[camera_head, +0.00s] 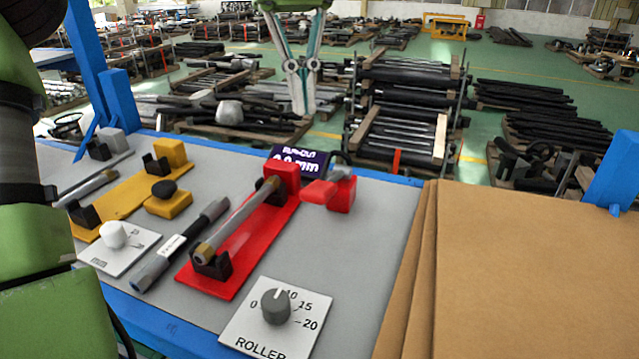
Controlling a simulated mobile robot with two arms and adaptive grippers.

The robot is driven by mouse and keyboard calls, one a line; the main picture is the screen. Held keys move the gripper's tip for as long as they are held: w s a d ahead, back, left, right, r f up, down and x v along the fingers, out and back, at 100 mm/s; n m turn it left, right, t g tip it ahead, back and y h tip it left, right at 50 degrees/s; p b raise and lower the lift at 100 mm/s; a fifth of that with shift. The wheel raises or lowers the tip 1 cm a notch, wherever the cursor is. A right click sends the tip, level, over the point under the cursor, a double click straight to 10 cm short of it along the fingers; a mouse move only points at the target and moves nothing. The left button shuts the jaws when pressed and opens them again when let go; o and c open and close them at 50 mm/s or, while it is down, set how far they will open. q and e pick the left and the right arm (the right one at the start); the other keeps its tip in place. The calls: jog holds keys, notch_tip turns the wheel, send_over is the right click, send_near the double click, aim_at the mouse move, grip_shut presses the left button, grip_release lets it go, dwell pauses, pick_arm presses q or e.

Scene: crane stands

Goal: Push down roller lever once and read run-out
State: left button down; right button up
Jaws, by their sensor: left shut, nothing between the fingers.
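A red roller stand (222,278) lies on the grey bench top, with a shaft (236,222) resting across its dark supports. At its far right end a red lever (318,192) sticks out to the left from a red block (343,196). Behind it is a dark run-out display (297,160) that appears to read 0.0 mm; the upper text is partly hard to read. My left gripper (302,92) hangs at the top middle, above and behind the display. Its fingers are shut and empty, apart from the lever. My right gripper is not in view.
A dial plate marked ROLLER (245,318) lies in front. A yellow stand (130,197), a loose labelled shaft (180,244) and a white-knob plate (122,252) lie left. A large cardboard box (535,275) fills the right side. Bare bench lies between box and red stand.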

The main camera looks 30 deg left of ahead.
pick_arm(q)
jog(key=shift+v, duration=0.9)
jog(key=shift+a, duration=0.1)
dwell(0.4)
